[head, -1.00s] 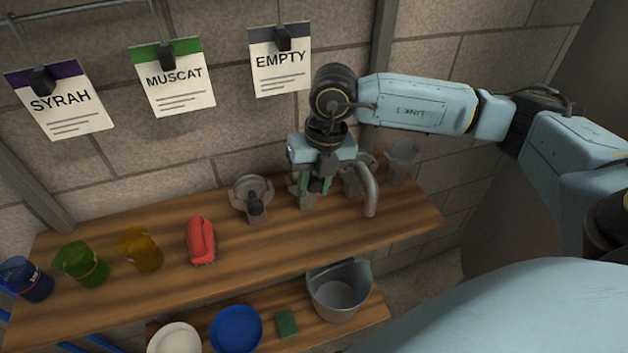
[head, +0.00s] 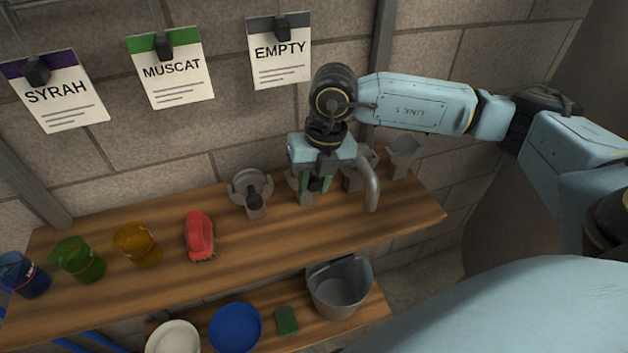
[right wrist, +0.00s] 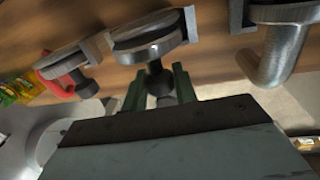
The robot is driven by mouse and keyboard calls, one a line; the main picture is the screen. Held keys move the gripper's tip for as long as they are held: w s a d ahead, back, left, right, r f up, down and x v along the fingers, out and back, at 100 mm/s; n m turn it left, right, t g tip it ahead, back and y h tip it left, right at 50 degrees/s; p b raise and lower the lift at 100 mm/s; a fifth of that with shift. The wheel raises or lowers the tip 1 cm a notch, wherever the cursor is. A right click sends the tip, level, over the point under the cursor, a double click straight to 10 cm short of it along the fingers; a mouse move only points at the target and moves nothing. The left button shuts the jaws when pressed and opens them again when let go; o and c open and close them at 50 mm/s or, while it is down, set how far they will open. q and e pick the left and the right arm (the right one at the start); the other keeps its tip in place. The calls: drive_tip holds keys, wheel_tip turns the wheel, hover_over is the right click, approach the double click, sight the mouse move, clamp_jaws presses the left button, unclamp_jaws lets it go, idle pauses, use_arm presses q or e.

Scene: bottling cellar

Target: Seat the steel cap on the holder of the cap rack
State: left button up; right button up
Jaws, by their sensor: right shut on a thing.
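My right gripper (head: 315,189) points down over the rack on the upper shelf, its green fingers shut on the knob of a steel cap. In the right wrist view the fingers (right wrist: 159,88) flank the knob, and the round steel cap (right wrist: 150,38) lies beyond it. The cap is against a grey holder (right wrist: 191,22); I cannot tell whether it is fully seated. In the head view the gripper hides most of this cap and its holder (head: 306,197). My left gripper is not in view.
Left of the gripper, another holder bears a dark-knobbed disc (head: 250,184). Close on the right is a piece with a bent grey handle (head: 371,188), then an empty-looking holder (head: 403,155). A red object (head: 198,236) and coloured jugs (head: 137,245) stand left. A bucket (head: 340,287) is below.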

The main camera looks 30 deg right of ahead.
drive_tip(key=shift+f+b, duration=0.3)
drive_tip(key=shift+f, duration=0.1)
drive_tip(key=o, duration=1.1)
drive_tip(key=shift+o, duration=0.2)
drive_tip(key=shift+r, duration=0.1)
wheel_tip(320, 180, up, 13)
drive_tip(key=d, duration=0.2)
drive_tip(key=shift+s, duration=0.3)
